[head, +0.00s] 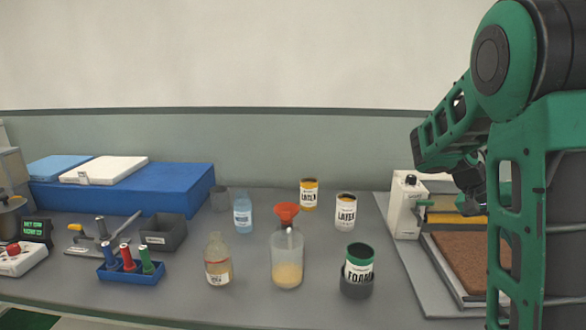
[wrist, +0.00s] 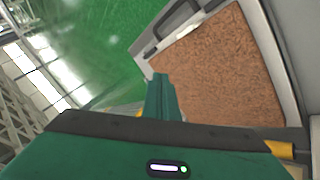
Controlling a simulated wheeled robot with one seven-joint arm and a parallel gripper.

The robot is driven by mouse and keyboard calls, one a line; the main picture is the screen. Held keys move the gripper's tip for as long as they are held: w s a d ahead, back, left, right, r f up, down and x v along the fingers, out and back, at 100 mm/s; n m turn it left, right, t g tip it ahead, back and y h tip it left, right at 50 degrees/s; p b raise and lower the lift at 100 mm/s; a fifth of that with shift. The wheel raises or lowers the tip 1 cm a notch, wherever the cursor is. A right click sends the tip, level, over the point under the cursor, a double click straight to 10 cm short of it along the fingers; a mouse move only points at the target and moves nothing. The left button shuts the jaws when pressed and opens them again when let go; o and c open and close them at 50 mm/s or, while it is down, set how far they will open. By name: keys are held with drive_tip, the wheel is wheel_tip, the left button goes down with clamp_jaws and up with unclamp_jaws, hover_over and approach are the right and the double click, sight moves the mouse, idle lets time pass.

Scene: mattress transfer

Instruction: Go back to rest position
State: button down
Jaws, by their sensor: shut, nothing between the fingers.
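My gripper (wrist: 161,80) shows in the wrist view as teal fingers held together with nothing between them. The fingertips overlap the lower left edge of a brown textured panel (wrist: 215,70) in that view. In the head view my green and black arm fills the right side, bent downward at its end. My gripper is partly hidden there behind my own arm links. The brown panel also shows in the head view (head: 468,258), on the right of the bench, partly covered by my arm.
A white device (head: 405,208) stands near my arm. A blue block (head: 190,188) is at the left.

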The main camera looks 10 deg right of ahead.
drive_tip(key=s+a+f+n+t+y, duration=0.2)
drive_tip(key=s+a+n+y, duration=0.1)
drive_tip(key=s+a, duration=0.5)
drive_tip(key=s+a+f+n+t+y, duration=0.1)
drive_tip(key=s+a+f+n+y, duration=0.1)
drive_tip(key=s+a, duration=0.6)
drive_tip(key=a+f+y, duration=0.1)
drive_tip(key=a+y, duration=0.1)
drive_tip(key=a, duration=0.2)
drive_tip(key=shift+s+a+n+t+y, duration=0.25)
drive_tip(key=shift+s+n+t+y, duration=0.05)
drive_tip(key=shift+s+n+t, duration=0.1)
